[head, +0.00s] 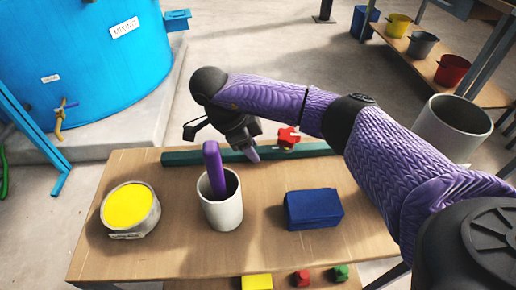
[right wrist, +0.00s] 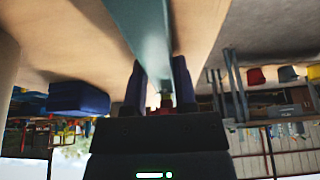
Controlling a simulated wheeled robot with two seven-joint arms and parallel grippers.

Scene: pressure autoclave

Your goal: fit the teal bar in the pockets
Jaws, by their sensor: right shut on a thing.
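The teal bar (head: 200,157) lies lengthwise along the back edge of the wooden table. My right gripper (head: 248,153) reaches down to it from above, near its middle, and is shut on it. In the right wrist view the teal bar (right wrist: 143,35) runs between the two dark fingers of the gripper (right wrist: 161,88). A red knob-like part (head: 288,137) shows at the bar, right of the gripper; I cannot tell whether it is attached. I cannot make out the pockets in either view. My left gripper is not in view.
On the table (head: 260,255) stand a yellow-filled tin (head: 131,207), a grey cup (head: 222,207) holding a purple object (head: 213,165), and a blue box (head: 313,210). A large blue tank (head: 75,60) stands back left. Shelves with coloured pots (head: 421,45) are back right.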

